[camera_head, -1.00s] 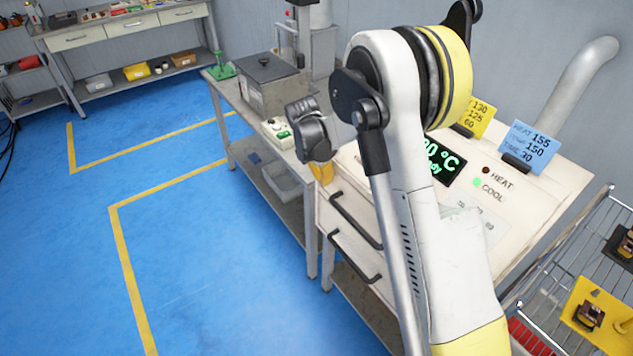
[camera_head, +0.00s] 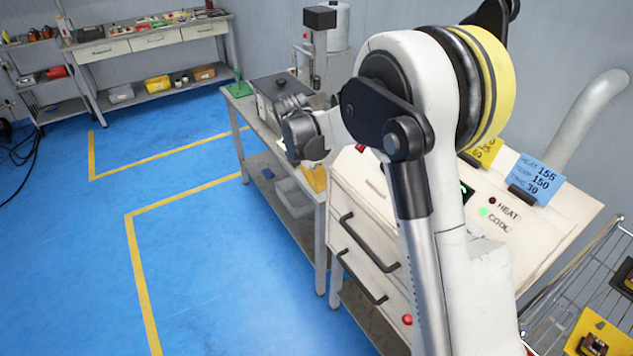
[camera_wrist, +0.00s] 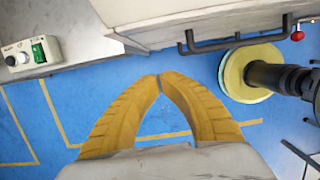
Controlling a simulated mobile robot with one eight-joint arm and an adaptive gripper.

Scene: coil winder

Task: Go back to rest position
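My gripper (camera_wrist: 160,78) shows in the wrist view as two yellow ribbed fingers whose tips meet. Nothing shows between them, and blue floor lies behind. In the head view the gripper (camera_head: 315,178) is partly hidden beyond my dark wrist, near the end of the grey bench and beside the white cabinet. My arm is bent, its white and yellow links filling the right middle of the head view. In the wrist view the fingers lie just below the underside of the white cabinet and apart from it.
The white cabinet (camera_head: 365,215) has black handles (camera_head: 368,243) and a sloped panel with HEAT and COOL lights. The grey bench (camera_head: 245,108) holds a lidded metal box (camera_head: 283,92). A wire rack (camera_head: 560,305) stands at right. Blue floor (camera_head: 230,280) is open at left.

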